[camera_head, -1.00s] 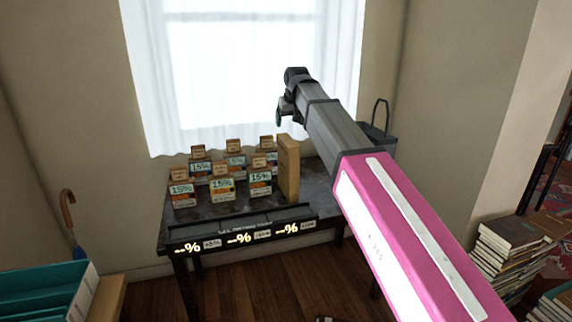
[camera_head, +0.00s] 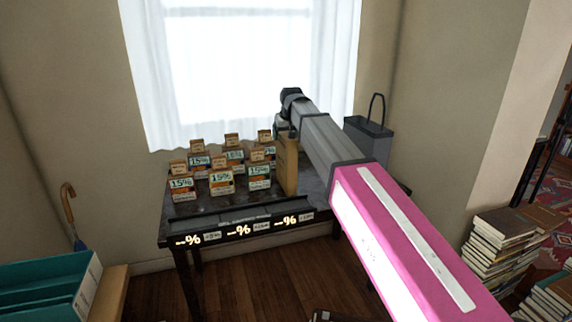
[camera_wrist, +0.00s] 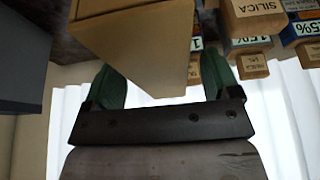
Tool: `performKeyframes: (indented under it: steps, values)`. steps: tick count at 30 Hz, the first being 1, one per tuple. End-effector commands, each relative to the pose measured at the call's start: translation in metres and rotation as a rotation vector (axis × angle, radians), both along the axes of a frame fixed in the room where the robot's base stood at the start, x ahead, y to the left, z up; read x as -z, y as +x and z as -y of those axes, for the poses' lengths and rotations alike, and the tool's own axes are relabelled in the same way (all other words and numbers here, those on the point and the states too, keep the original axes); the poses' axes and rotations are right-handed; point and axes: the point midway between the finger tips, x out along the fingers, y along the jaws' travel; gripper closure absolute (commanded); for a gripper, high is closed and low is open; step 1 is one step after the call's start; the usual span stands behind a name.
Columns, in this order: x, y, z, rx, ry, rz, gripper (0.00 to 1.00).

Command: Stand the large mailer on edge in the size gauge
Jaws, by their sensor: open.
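The large mailer (camera_head: 288,168) is a tall tan slab standing upright on the dark table, right of the small cartons. In the wrist view the mailer (camera_wrist: 140,45) fills the upper middle, between my green fingers. My gripper (camera_head: 285,133) is at the mailer's top in the head view. In the wrist view my gripper (camera_wrist: 163,82) is open, one finger on either side of the mailer; contact cannot be told. A long dark unit (camera_head: 235,222) with three sections and "--%" displays runs along the table's front edge; it appears to be the size gauge.
Several small cartons with "15%" cards (camera_head: 222,182) stand close to the left of the mailer. A grey bag (camera_head: 368,143) with a handle stands at the right rear. The dark table (camera_head: 190,208) has a narrow bare strip behind the front unit. A curtained window is behind.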

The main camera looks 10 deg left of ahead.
Motion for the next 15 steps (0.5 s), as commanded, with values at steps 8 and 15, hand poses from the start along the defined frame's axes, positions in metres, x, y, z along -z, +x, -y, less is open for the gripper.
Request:
performKeyframes:
  steps: [8, 15]
  values:
    - [0.0153, 0.0059, -0.0039, 0.000, 0.000, 0.000, 0.18]
    - [0.0151, 0.0057, -0.0037, 0.000, 0.000, 0.000, 0.18]
